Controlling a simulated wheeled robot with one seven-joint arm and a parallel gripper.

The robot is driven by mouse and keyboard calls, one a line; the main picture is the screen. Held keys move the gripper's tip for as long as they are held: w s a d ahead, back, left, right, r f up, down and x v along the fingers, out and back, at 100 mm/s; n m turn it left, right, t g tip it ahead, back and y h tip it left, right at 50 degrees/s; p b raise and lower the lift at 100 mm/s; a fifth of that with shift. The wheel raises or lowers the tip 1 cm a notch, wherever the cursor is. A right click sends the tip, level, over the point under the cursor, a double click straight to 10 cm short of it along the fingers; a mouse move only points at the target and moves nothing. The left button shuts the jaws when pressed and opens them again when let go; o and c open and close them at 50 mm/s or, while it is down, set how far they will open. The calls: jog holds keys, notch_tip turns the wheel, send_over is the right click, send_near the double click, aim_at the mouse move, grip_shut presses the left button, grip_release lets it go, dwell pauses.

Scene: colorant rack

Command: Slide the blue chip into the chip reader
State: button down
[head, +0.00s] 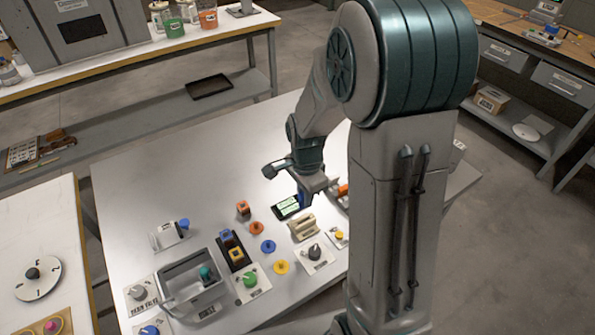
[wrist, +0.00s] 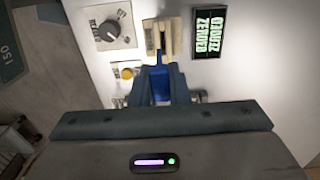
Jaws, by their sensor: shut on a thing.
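My gripper (wrist: 159,78) is shut on the blue chip (wrist: 158,88), which sticks out between the fingers in the wrist view. In the head view my gripper (head: 306,192) points down over the table with the blue chip (head: 305,201) just below it. The beige block that looks like the chip reader (wrist: 158,36) stands straight ahead of the chip in the wrist view. It also shows in the head view (head: 302,227), just in front of the gripper. The chip's far end is close to the reader; I cannot tell whether they touch.
A black display (wrist: 209,32) with green text lies beside the reader. A dark knob panel (wrist: 108,30) and a yellow button (wrist: 127,73) are on the other side. Coloured discs, including a blue one (head: 268,246), and a grey bin (head: 170,270) are further left. The table's back left is clear.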

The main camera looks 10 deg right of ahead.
jog(key=shift+w, duration=0.35)
jog(key=shift+s, duration=0.1)
jog(key=shift+a, duration=0.1)
jog(key=shift+s+f+b, duration=0.1)
jog(key=shift+f+b, duration=0.15)
jog(key=shift+b, duration=0.1)
notch_tip(320, 180, down, 5)
jog(key=b, duration=0.4)
jog(key=shift+f, duration=0.15)
jog(key=shift+f+b, duration=1.25)
jog(key=shift+f, duration=0.1)
dwell(0.5)
jog(key=shift+r+p, duration=0.8)
jog(key=shift+r, duration=0.35)
jog(key=shift+f+b, duration=1.05)
jog(key=shift+f, duration=0.3)
